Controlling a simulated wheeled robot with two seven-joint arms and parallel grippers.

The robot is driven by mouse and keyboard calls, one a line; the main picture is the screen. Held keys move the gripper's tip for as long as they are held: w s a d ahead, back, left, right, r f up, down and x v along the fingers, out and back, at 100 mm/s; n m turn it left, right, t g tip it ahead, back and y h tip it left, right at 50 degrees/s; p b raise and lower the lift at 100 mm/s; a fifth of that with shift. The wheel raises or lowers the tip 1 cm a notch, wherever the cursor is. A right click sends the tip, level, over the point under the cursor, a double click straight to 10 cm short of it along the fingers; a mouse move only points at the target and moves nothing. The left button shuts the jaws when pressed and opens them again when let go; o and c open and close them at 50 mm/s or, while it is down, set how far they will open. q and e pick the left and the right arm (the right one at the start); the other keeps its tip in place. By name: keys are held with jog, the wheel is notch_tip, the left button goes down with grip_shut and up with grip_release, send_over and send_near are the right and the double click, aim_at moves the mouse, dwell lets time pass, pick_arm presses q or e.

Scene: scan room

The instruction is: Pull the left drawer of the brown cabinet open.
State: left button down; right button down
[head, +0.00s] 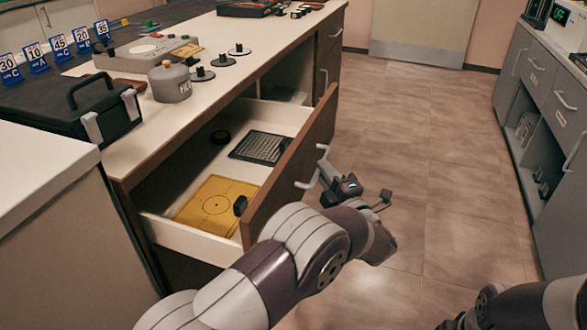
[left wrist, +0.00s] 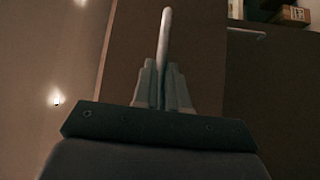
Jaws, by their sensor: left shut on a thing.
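The left drawer (head: 287,172) of the brown cabinet (head: 168,128) stands well out of the cabinet, with its inside showing in the head view. Its brown front carries a pale bar handle (head: 313,168). My left gripper (head: 326,183) is at the outer side of this front, shut on the handle. In the left wrist view the fingers (left wrist: 162,80) close around the handle (left wrist: 165,35), which sticks up beyond them. The drawer holds a yellow plate (head: 215,204), a dark grid (head: 261,148) and small black items. My right gripper is out of view; only part of that arm shows.
The worktop carries a black case (head: 72,112), a grey weight-like canister (head: 170,82), black discs and numbered blue signs. Another closed brown drawer front (head: 329,60) is farther along. Open tiled floor (head: 425,150) lies to the right, before a grey cabinet (head: 550,90).

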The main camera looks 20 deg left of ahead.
pick_arm(q)
jog(key=d, duration=0.8)
jog(key=shift+s+b, duration=0.35)
jog(key=shift+b, duration=0.05)
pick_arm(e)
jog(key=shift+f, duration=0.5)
pick_arm(q)
jog(key=c, duration=1.2)
grip_release()
jog(key=shift+o, duration=0.2)
jog(key=shift+f, duration=0.1)
